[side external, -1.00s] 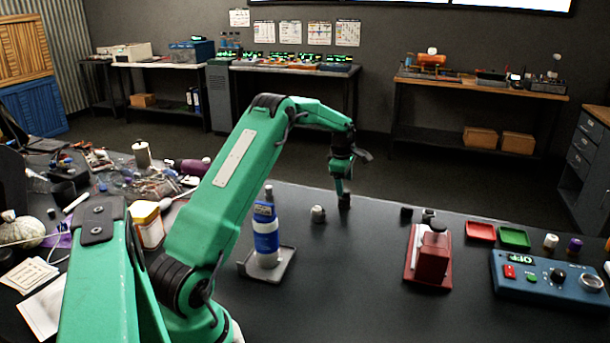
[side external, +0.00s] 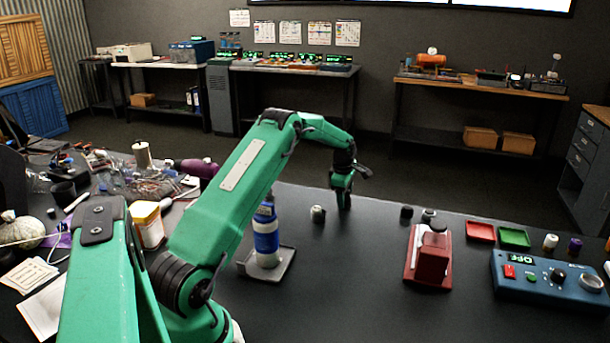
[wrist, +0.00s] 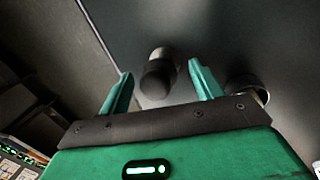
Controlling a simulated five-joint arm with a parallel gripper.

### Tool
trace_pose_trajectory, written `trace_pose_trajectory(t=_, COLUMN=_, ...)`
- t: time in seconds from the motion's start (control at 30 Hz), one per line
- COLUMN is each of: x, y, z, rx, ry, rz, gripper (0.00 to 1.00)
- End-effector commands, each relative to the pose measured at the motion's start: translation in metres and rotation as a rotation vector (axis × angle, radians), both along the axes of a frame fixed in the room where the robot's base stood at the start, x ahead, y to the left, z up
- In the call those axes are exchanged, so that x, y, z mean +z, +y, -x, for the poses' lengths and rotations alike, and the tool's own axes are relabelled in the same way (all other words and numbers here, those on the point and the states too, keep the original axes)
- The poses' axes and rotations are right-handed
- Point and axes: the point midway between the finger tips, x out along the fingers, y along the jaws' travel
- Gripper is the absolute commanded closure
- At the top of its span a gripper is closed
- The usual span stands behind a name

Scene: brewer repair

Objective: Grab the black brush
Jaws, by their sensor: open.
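A small black cylinder (side external: 406,212), which looks like the black brush, stands on the dark bench right of my gripper (side external: 343,203) in the side view. My gripper is low over the far part of the bench, fingers pointing down, with a clear gap between it and that cylinder. In the wrist view my gripper (wrist: 163,82) is open. A dark-ended cylinder (wrist: 158,80) with a paler part behind it shows between the fingers, not gripped. I cannot tell for sure which bench piece it is.
A pale, dark-topped piece (side external: 318,213) stands left of my gripper. Another small dark piece (side external: 428,214) stands beside the black cylinder. A blue-and-white bottle (side external: 267,240), red block (side external: 431,262), red tray (side external: 480,232), green tray (side external: 514,237) and blue control box (side external: 550,282) are around.

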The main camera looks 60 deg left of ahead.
Motion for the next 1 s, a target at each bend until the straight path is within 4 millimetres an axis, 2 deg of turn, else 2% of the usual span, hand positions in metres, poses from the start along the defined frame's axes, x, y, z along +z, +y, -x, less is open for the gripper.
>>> trace_pose_trajectory(t=0.4, x=0.0005, y=-0.0001, z=0.0, rx=0.0, ry=0.0, rz=0.0, gripper=0.36)
trace_pose_trajectory(t=0.47, x=0.0005, y=-0.0001, z=0.0, rx=0.0, ry=0.0, rz=0.0, gripper=0.45)
trace_pose_trajectory(t=0.67, x=0.0005, y=-0.0001, z=0.0, rx=0.0, ry=0.0, rz=0.0, gripper=0.84)
trace_pose_trajectory(t=1.0, x=0.0007, y=-0.0002, z=0.0002, rx=0.0, ry=0.0, rz=0.0, gripper=0.85)
